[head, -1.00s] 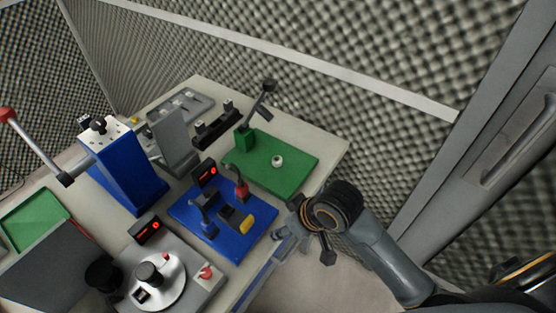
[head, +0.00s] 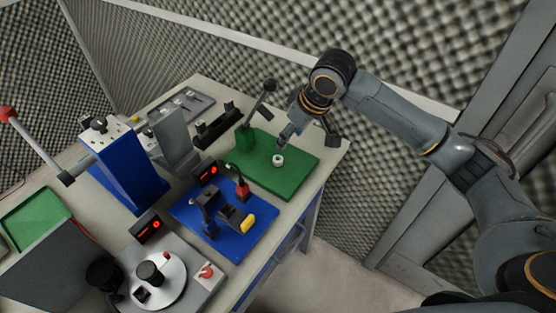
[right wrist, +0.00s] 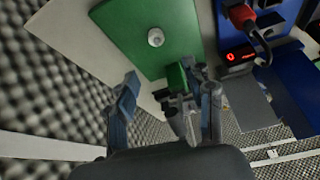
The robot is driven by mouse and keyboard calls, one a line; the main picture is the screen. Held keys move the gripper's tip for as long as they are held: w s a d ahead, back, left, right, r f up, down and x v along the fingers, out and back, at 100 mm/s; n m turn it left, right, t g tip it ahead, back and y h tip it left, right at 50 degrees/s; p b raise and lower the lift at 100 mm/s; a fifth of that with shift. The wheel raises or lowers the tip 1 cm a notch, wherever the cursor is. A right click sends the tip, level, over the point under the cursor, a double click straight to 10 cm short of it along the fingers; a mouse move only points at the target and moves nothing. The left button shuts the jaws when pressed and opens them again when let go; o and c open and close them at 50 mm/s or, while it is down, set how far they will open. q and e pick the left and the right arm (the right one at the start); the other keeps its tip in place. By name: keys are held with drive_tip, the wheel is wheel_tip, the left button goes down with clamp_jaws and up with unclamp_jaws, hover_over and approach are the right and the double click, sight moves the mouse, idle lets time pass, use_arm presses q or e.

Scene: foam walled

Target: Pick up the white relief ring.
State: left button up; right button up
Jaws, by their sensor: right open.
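The white relief ring (head: 278,160) is a small white round piece with a dark centre. It lies on the green base plate (head: 290,180) of a lever fixture, and it shows near the top of the right wrist view (right wrist: 156,38). My right gripper (head: 309,136) is over the back right part of the green plate, close to the ring and apart from it. In the right wrist view its fingers (right wrist: 165,105) are spread with nothing between them. My left gripper is in neither view.
The green lever post (head: 246,138) stands left of the ring. The blue fixture (head: 225,240) with a red display is in front. A tall blue press (head: 130,175) and a dial station (head: 165,285) stand farther left. Foam walls rise behind the table.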

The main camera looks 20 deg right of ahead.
hover_over(279, 157)
drive_tip(key=s, duration=0.2)
drive_tip(key=f, duration=0.6)
drive_tip(key=shift+w+d+f+p, duration=0.1)
drive_tip(key=shift+d+f+p, duration=0.1)
drive_tip(key=shift+f+p, duration=0.1)
drive_tip(key=x, duration=0.1)
drive_tip(key=p+x, duration=0.1)
drive_tip(key=x, duration=0.2)
drive_tip(key=shift+d+f, duration=0.25)
drive_tip(key=shift+f, duration=0.15)
drive_tip(key=shift+w+f, duration=0.1)
drive_tip(key=shift+f, duration=0.25)
drive_tip(key=shift+c, duration=0.4)
drive_tip(key=c, duration=0.9)
drive_tip(key=shift+r, duration=0.15)
